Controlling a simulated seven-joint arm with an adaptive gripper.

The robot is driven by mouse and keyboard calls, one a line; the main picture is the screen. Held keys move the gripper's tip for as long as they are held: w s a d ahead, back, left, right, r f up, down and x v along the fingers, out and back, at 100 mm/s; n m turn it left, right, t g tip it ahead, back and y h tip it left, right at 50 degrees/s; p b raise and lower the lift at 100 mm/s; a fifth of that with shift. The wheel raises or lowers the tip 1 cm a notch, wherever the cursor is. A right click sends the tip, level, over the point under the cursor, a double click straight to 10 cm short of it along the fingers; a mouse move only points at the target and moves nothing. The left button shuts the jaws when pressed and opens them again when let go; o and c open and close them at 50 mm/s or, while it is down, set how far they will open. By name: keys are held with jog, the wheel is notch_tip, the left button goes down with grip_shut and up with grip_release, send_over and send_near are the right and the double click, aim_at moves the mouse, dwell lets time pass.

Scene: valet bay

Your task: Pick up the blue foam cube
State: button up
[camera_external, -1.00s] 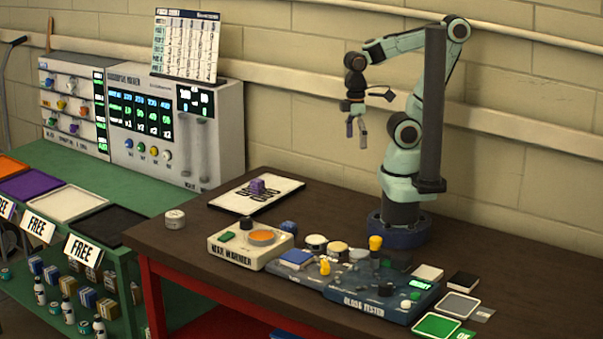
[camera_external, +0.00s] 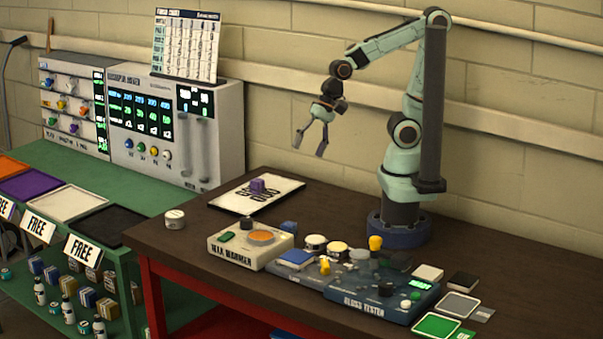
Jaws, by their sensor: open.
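A small dark blue cube (camera_external: 290,228) sits on the brown table just behind the right end of the wax warmer, which seems to hide its lower part. A purple cube (camera_external: 257,186) lies on the white printed board (camera_external: 285,188) farther back. My gripper (camera_external: 310,147) is open and empty, high above the table.
The wax warmer (camera_external: 222,252) stands in front of the blue cube. The gloss tester (camera_external: 365,306) and several small pots, including a cream-topped pot (camera_external: 337,248), lie to its right. A small white tin (camera_external: 174,219) stands at the table's left.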

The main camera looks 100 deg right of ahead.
jog(key=w+d+f+m, duration=0.2)
jog(key=w+f+m, duration=0.1)
jog(key=w+m, duration=0.15)
jog(key=m+g, duration=0.2)
jog(key=m, duration=0.8)
send_over(289, 223)
jog(key=s+d, duration=0.1)
jog(key=s, duration=0.1)
jog(key=shift+y, duration=0.3)
jog(key=f, duration=1.5)
jog(key=shift+w+d, duration=0.15)
jog(key=shift+w, duration=0.05)
jog(key=x, duration=0.6)
jog(key=shift+w+f, duration=0.15)
jog(key=shift+f, duration=0.15)
jog(key=shift+c, duration=0.3)
jog(key=c, duration=0.9)
